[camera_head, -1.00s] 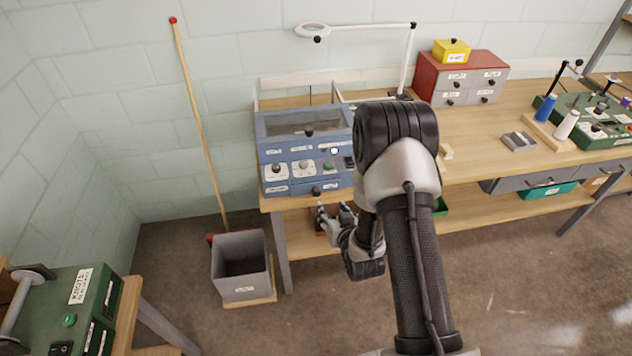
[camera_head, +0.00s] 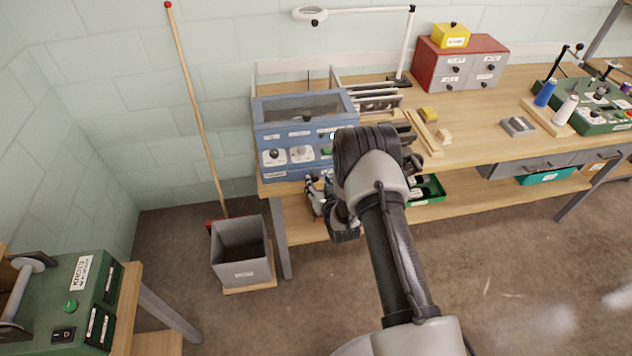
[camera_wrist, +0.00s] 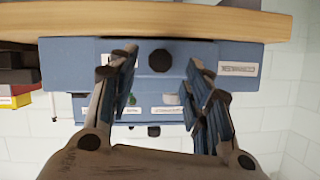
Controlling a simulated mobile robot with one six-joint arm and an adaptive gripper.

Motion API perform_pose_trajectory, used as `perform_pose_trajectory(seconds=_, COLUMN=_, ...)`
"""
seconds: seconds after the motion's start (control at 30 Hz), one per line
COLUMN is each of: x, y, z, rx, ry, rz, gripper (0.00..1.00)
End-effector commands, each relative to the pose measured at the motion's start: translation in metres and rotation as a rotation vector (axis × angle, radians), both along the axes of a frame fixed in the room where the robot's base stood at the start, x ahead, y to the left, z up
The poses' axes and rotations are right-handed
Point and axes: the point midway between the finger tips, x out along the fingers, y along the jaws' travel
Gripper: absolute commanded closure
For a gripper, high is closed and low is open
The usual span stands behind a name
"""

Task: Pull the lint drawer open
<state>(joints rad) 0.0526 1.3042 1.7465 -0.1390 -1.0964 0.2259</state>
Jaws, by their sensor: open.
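The blue machine (camera_head: 300,108) stands on the left end of the wooden bench. In the wrist view, which appears upside down, its low front panel, seemingly the lint drawer (camera_wrist: 95,60), runs along the bench edge. A round black knob (camera_wrist: 160,60) sits at its middle, and the small label (camera_wrist: 238,69) is not clearly readable. No gap shows around the panel. My gripper (camera_wrist: 162,66) is open and empty, its fingers either side of the knob in the picture. I cannot tell whether they touch it. In the head view my gripper (camera_head: 319,182) is at the machine's front, where my arm hides the knob.
The wooden bench (camera_head: 480,120) has a lower shelf (camera_head: 300,222). A grey bin (camera_head: 241,250) and a leaning pole (camera_head: 193,100) stand left of it. A green tray (camera_head: 428,190) is under the bench, right of my arm. Floor in front is clear.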

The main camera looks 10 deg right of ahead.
Motion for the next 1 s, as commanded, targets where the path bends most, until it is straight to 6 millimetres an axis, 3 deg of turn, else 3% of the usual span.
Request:
perform_pose_trajectory(seconds=0.23, x=0.029, y=0.002, z=-0.012, rx=-0.001, ry=-0.001, rz=0.000, gripper=0.55)
perform_pose_trajectory(seconds=0.63, x=0.035, y=0.003, z=-0.014, rx=0.000, ry=0.001, rz=0.000, gripper=0.55)
perform_pose_trajectory(seconds=1.0, x=0.035, y=0.003, z=-0.014, rx=-0.001, ry=0.000, rz=0.000, gripper=0.80)
